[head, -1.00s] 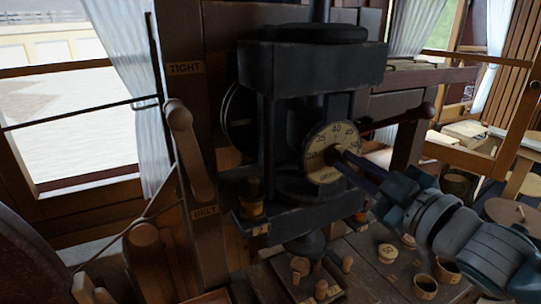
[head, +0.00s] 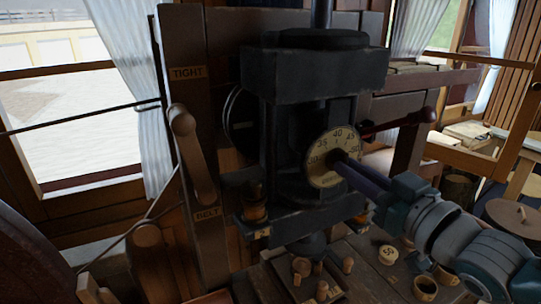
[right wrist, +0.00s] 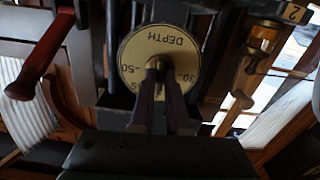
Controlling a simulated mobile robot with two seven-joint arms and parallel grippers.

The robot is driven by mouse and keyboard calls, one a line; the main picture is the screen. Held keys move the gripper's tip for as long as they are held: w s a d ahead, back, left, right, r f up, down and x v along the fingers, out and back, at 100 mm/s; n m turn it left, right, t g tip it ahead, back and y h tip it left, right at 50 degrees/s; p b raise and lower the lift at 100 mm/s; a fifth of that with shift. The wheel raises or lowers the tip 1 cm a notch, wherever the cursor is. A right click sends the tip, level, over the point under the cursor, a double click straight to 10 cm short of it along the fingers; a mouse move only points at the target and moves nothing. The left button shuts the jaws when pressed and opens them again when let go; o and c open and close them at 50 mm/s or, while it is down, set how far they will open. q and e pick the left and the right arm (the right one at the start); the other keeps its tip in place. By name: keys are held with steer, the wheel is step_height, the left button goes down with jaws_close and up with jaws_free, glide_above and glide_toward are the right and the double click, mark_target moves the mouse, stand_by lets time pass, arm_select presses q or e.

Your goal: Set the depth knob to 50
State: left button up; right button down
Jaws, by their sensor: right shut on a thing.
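The round cream depth dial (head: 320,171) is on the front of the black machine, marked from 30 to 50 with 40 at the top. In the right wrist view the dial (right wrist: 133,62) appears upside down, with the word DEPTH readable. My right gripper (head: 341,161) reaches in from the right, its fingers at the dial's centre. In the right wrist view the gripper (right wrist: 158,76) is shut on the small knob (right wrist: 154,63), which is mostly hidden between the fingers. I cannot make out a pointer, so the setting cannot be read. My left gripper is not in view.
A red-handled lever (head: 400,121) sticks out just right of the dial. A wooden lever (head: 191,153) stands left, between TIGHT and BELT labels. Below are a tray of small wooden pieces (head: 302,267) and a cup (head: 425,287) near my right arm.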

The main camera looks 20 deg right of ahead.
steer(key=m+b, duration=0.2)
steer(key=m, duration=1.4)
steer(key=shift+m, duration=0.3)
stand_by(0.4)
steer(key=c, duration=0.9)
jaws_free()
steer(key=shift+s, duration=0.15)
